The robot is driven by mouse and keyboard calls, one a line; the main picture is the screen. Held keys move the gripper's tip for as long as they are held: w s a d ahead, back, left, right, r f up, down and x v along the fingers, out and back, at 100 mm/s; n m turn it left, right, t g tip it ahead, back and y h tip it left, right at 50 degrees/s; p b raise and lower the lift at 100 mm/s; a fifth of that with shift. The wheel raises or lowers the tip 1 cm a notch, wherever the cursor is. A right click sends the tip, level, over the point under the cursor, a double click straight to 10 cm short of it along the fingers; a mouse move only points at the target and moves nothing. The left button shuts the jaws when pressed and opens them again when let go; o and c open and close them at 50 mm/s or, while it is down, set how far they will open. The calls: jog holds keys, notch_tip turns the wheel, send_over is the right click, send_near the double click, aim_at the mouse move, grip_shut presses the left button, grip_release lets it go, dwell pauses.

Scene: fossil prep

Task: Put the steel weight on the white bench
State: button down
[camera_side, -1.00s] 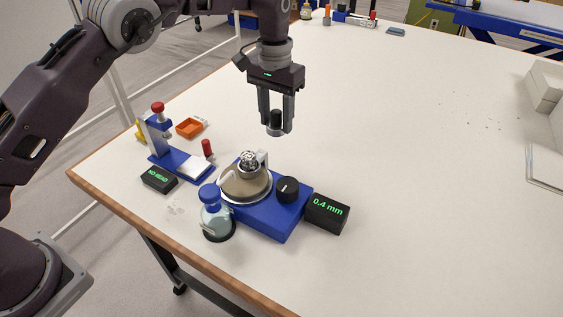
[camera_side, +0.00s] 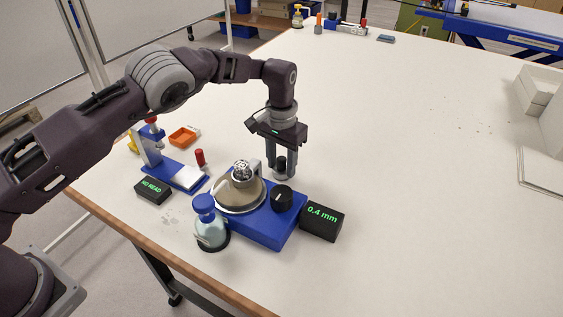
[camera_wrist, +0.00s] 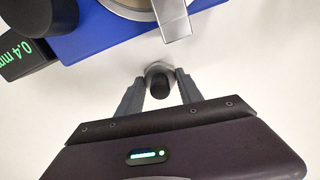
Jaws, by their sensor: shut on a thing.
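The steel weight, a short grey cylinder (camera_side: 283,176) with a black knob on top, is between the fingers of my gripper (camera_side: 283,170), behind the blue turntable unit. It also shows in the wrist view (camera_wrist: 158,76), upright between the two fingertips. My gripper is shut on it and points straight down. The weight's base is at or very near the white bench (camera_side: 400,150); I cannot tell whether it touches.
The blue turntable unit (camera_side: 265,229) with a silver piece (camera_side: 242,172) on its disc stands close in front of my gripper. A "0.4 mm" display (camera_side: 322,221), a flask (camera_side: 209,228) and a blue stand (camera_side: 172,176) are nearby. The bench to the right is clear.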

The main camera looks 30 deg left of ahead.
jog(key=c, duration=0.8)
grip_release()
jog(key=shift+f, duration=0.1)
jog(key=shift+o, duration=0.2)
notch_tip(320, 180, up, 12)
notch_tip(320, 180, up, 10)
jog(key=f+n+t, duration=0.1)
send_over(281, 158)
jog(key=s+a, duration=0.2)
jog(key=a, duration=0.2)
jog(key=s+a+r+n+t+h, duration=0.1)
jog(key=s+a+r, duration=0.1)
jog(key=s+r, duration=0.3)
jog(key=s+a+r+h, duration=0.1)
jog(key=s+a+r, duration=0.2)
jog(key=s+r, duration=0.15)
jog(key=s+a+r+t, duration=0.2)
jog(key=s+r, duration=0.1)
jog(key=s, duration=1)
jog(key=s+f+y, duration=0.1)
jog(key=s+f, duration=0.2)
jog(key=s, duration=0.4)
jog(key=s+a+f+t+y, duration=0.1)
jog(key=s+f, duration=0.3)
jog(key=s, duration=0.3)
jog(key=shift+s+a+f+m+t, duration=0.15)
jog(key=shift+s+f+m+t, duration=0.05)
jog(key=shift+f+m+t, duration=0.1)
